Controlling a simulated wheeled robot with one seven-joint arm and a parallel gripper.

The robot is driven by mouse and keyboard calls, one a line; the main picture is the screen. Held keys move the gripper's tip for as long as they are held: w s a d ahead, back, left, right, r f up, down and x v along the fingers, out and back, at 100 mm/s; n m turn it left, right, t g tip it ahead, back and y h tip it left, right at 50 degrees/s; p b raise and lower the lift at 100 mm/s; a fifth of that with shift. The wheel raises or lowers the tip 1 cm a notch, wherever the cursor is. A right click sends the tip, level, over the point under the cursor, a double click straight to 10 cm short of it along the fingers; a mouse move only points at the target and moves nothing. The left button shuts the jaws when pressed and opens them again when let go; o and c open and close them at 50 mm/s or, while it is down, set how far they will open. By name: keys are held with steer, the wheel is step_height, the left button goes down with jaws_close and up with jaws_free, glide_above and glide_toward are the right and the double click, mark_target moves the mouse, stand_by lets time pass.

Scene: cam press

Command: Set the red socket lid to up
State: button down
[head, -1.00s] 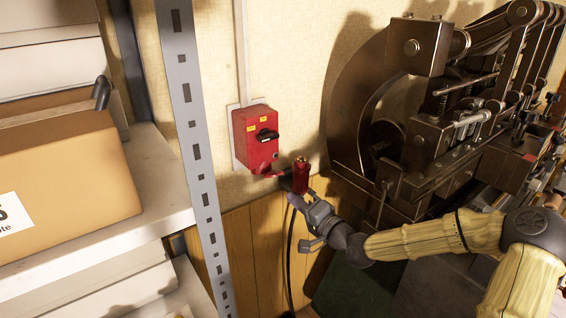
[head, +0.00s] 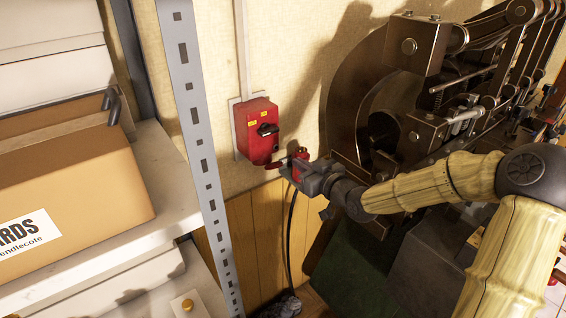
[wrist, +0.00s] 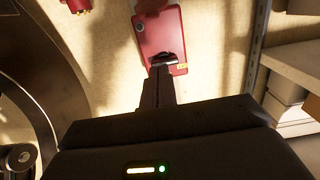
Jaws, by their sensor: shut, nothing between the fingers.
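The red switch box (head: 256,132) is on the wall, with yellow labels and a black rotary handle (head: 267,130). A small red lid (head: 275,164) juts out at its lower edge; its exact angle is hard to tell. My gripper (head: 290,171) is shut and empty, close to the lid at the box's lower right; I cannot tell whether it touches. In the wrist view the red box (wrist: 163,32) is beyond my shut fingers (wrist: 158,84), which cover part of it. A blurred red part (wrist: 150,5) shows at the top edge.
A red piece with a brass-coloured top (head: 301,153) shows just behind my gripper. The dark metal press (head: 405,100) stands close on the right. A grey shelf post (head: 200,130) and shelves with a cardboard box (head: 75,180) stand on the left.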

steer(key=shift+a, duration=0.1)
steer(key=p, duration=0.4)
glide_above(279, 165)
steer(key=s, duration=0.1)
steer(key=shift+s+d+f, duration=0.1)
steer(key=shift+d+f, duration=0.15)
steer(key=shift+f, duration=0.05)
steer(key=shift+w+a+f, duration=0.15)
steer(key=shift+w+f, duration=0.05)
steer(key=shift+w, duration=0.1)
steer(key=f, duration=0.1)
steer(key=s+f+p, duration=0.1)
steer(key=d+f, duration=0.1)
steer(key=shift+s+f+p, duration=0.2)
steer(key=shift+f+p, duration=0.1)
